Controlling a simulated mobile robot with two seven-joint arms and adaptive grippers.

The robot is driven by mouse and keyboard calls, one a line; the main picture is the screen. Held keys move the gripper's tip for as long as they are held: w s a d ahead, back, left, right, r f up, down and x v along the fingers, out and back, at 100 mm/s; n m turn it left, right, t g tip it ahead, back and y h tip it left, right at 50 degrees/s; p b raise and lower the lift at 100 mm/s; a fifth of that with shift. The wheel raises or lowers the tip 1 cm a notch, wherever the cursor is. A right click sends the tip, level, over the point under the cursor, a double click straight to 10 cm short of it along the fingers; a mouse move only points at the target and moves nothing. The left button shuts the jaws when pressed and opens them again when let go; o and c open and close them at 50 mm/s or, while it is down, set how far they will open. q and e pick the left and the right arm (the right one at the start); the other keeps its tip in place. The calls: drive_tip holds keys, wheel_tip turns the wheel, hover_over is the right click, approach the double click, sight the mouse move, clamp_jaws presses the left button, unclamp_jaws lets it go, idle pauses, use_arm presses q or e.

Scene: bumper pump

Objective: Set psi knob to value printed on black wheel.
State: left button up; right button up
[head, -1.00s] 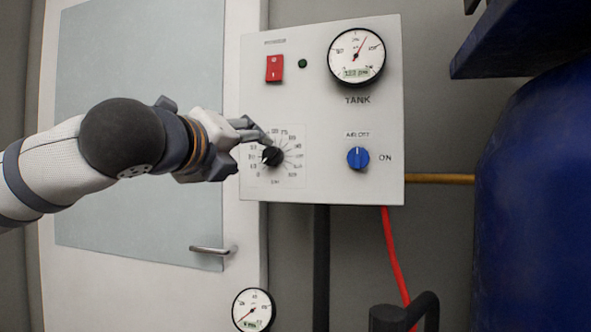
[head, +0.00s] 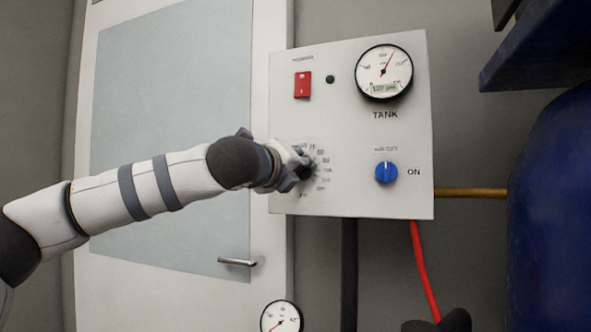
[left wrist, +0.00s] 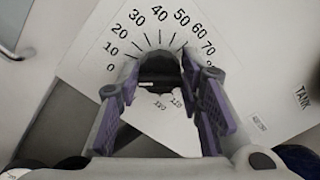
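The white control panel (head: 350,195) carries the psi dial. Its black knob (left wrist: 160,68) sits between the two purple-padded fingers of my left gripper (left wrist: 160,75) in the left wrist view, one finger on each side. The fingertips lie close to the knob's sides; I cannot tell whether they press on it. Printed numbers from 0 to 70 arc above the knob, and larger ones show partly below; its pointer is not clear. In the head view my left gripper (head: 299,166) covers most of the dial. I cannot make out a black wheel with a printed value.
The panel also has a red switch (head: 303,84), a blue knob (head: 386,172) and the tank gauge (head: 384,72). A second gauge (head: 282,318) is low down. A blue tank (head: 555,210) stands right, a red hose (head: 425,270) hangs below, and a door handle (head: 238,262) is left.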

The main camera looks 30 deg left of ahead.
use_arm(q)
drive_tip(key=c, duration=0.3)
use_arm(e)
drive_tip(key=shift+w+r, duration=0.1)
